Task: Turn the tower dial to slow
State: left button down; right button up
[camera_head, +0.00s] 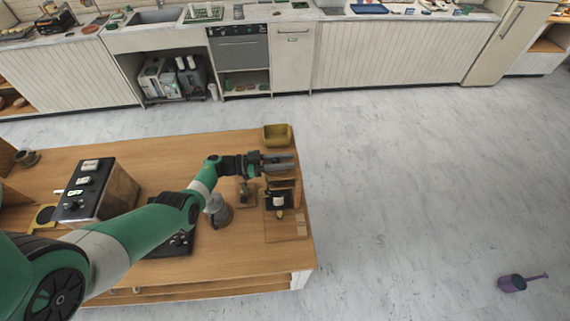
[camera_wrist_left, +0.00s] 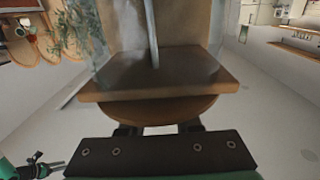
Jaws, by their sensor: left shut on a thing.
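The wooden drip tower (camera_head: 284,184) stands near the right end of the wooden cart, seen from above. My left gripper (camera_head: 288,164) reaches over the cart from the left and is at the tower's upper part. In the left wrist view, the tower's flat wooden shelf (camera_wrist_left: 160,78) fills the middle, with clear glass and a thin upright tube on it. A rounded wooden part (camera_wrist_left: 150,110) shows under the shelf, just ahead of the fingers (camera_wrist_left: 160,130). The jaws are shut on a part of the tower. I cannot make out the dial or its setting.
A grey kettle-like pot (camera_head: 217,208) stands left of the tower, close under my left arm. A yellow bin (camera_head: 277,135) sits at the cart's far right corner. A black-fronted machine (camera_head: 80,190) stands farther left. Open floor (camera_head: 400,200) lies right of the cart.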

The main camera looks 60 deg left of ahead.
pick_arm(q)
jog(key=shift+m+h, duration=0.3)
jog(key=shift+h, duration=0.2)
jog(key=shift+d, duration=0.1)
jog(key=c, duration=0.6)
grip_release()
jog(key=v, duration=1.1)
jog(key=shift+s+r+b, duration=0.2)
jog(key=shift+s+b, duration=0.05)
jog(key=shift+b, duration=0.15)
